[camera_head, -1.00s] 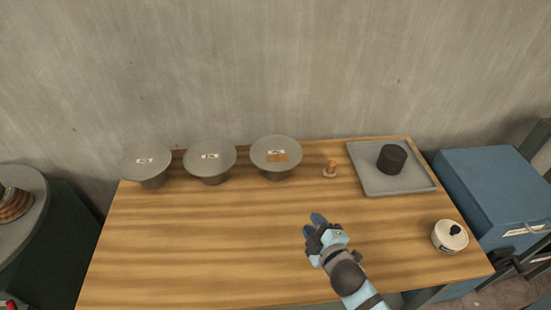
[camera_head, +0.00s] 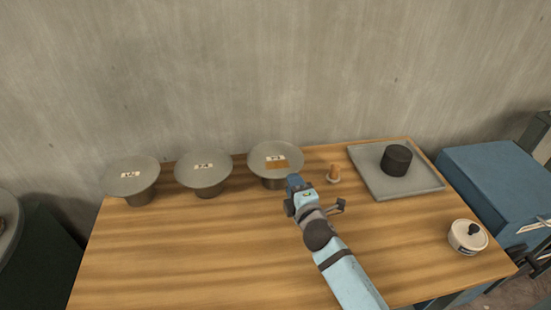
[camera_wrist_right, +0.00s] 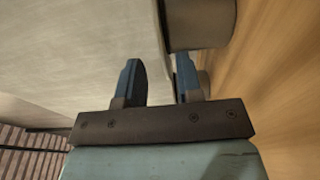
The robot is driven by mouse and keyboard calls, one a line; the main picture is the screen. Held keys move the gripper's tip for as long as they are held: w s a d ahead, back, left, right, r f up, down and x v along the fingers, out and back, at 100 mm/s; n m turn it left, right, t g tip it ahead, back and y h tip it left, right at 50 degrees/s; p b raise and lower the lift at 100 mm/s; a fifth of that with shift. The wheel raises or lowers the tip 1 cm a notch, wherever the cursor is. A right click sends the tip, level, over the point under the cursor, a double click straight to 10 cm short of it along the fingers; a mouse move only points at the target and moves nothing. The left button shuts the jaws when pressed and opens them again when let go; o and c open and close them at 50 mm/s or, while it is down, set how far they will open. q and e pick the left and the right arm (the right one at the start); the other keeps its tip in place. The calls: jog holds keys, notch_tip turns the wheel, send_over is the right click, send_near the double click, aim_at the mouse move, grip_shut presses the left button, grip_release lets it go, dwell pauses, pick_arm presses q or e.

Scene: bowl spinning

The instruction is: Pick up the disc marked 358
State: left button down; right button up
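Three grey round discs on short dark pedestals stand along the back of the table: a left disc (camera_head: 133,164), a middle disc (camera_head: 203,178) and a right disc (camera_head: 262,152). Each bears a small white label; the numbers are too small to read, so I cannot tell which is 358. The right disc also carries an orange-brown patch. My right gripper (camera_head: 294,183) is at the front right edge of the right disc. In the right wrist view its two fingers (camera_wrist_right: 160,78) stand apart, near a dark grey cylindrical form (camera_wrist_right: 203,22). Contact is unclear. My left gripper is out of view.
A small orange-brown peg (camera_head: 334,172) stands just right of the gripper. A grey tray (camera_head: 420,184) holds a black cylinder (camera_head: 396,160). A white lidded pot (camera_head: 467,238) is at the right front. The table's (camera_head: 170,260) left front is clear.

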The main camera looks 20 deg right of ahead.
aim_at(287, 173)
jog(key=w, duration=0.5)
jog(key=shift+w+d+f, duration=0.1)
jog(key=shift+d+f, duration=0.05)
grip_shut()
